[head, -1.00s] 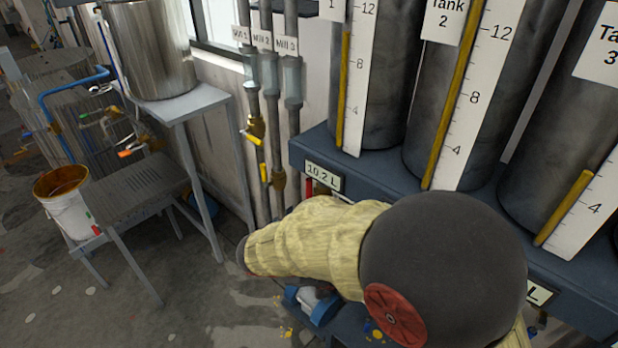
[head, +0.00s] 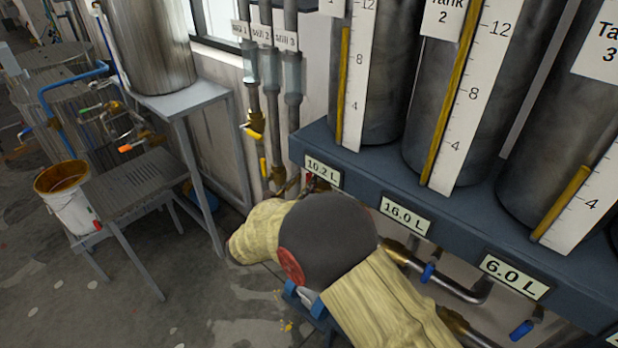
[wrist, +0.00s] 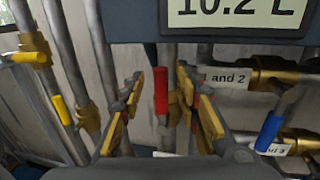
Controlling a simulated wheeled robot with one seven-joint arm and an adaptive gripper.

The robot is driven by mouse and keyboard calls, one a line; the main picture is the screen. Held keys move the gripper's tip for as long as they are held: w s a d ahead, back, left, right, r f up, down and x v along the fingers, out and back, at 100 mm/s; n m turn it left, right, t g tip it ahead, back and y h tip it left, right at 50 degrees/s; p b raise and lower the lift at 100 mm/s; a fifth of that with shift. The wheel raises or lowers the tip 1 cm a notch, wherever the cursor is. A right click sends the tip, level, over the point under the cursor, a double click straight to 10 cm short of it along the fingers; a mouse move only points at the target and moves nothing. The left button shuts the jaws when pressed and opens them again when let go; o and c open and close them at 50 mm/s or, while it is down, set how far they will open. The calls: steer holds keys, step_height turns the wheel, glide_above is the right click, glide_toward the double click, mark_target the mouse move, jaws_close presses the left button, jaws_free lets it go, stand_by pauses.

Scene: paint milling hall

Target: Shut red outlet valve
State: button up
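The red valve handle (wrist: 161,90) hangs vertically below the 10.2 L display in the wrist view, beside a brass valve body (wrist: 180,97). In the head view only a small bit of the red handle (head: 309,180) shows beyond my arm. My gripper (wrist: 160,78) is open, with one yellow-padded finger left of the handle and the other to its right. The handle appears between the fingers in the picture, with gaps on both sides. I cannot tell whether the fingertips reach its depth. In the head view my arm hides most of the gripper.
A blue handle (wrist: 270,131) and brass pipework are right of my gripper. Yellow handles (wrist: 63,110) sit on the pipes at left. The tank shelf (head: 450,215) overhangs the valves. A metal table (head: 190,102) and a bucket (head: 72,208) stand left; some floor is clear.

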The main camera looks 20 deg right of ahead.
mark_target(307, 179)
steer(key=shift+x, duration=1.8)
steer(key=shift+c, duration=0.6)
steer(key=c, duration=0.7)
jaws_close()
